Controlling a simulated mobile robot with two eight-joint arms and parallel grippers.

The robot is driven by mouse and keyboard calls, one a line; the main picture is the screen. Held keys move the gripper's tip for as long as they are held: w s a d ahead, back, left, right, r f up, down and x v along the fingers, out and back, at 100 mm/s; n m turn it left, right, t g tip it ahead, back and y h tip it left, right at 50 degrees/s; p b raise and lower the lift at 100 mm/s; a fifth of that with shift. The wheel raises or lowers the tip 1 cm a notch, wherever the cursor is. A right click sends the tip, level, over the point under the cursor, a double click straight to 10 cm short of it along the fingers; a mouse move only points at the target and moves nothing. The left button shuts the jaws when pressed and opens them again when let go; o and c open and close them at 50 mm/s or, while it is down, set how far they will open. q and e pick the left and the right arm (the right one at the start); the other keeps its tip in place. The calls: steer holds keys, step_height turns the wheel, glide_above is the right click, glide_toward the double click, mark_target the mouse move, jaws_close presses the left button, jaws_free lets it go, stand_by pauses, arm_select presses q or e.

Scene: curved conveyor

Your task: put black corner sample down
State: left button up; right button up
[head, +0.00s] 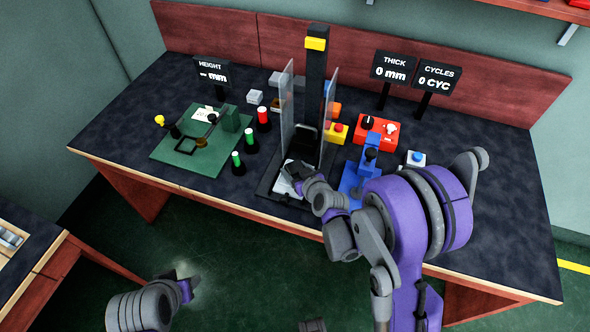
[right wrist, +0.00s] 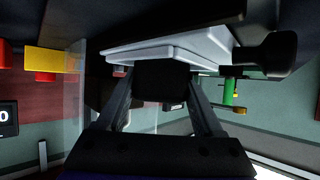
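My right gripper (right wrist: 160,95) is shut on a small dark block, the black corner sample (right wrist: 160,79), which fills the space between its fingers. The wrist view is upside down, and the sample shows right at a white plate (right wrist: 170,50); I cannot tell whether they touch. In the head view, my right gripper (head: 297,176) is low at the front of the black press, over the white plate (head: 284,187) between the clear side panels. The sample is hard to make out there. My left gripper (head: 187,287) is over the floor in front of the table; its fingers are unclear.
The press has a tall black column (head: 315,85) and clear panels (head: 329,118) close around my right gripper. A blue fixture (head: 352,183) stands just right, with a red control box (head: 377,131) behind. A green height gauge board (head: 180,150) and red and green lamps stand left.

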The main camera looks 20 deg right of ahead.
steer(key=shift+o, duration=1.1)
steer(key=shift+s+f, duration=0.1)
steer(key=shift+f, duration=0.05)
steer(key=shift+r+p, duration=0.45)
steer(key=s+d+r+m+g+h, duration=0.1)
steer(key=s+r+g, duration=0.2)
steer(key=s, duration=1.1)
steer(key=s+d+r+m+g+h, duration=0.1)
steer(key=s+r+g, duration=0.3)
steer(key=s, duration=1)
step_height(320, 180, up, 2)
steer(key=shift+d, duration=0.45)
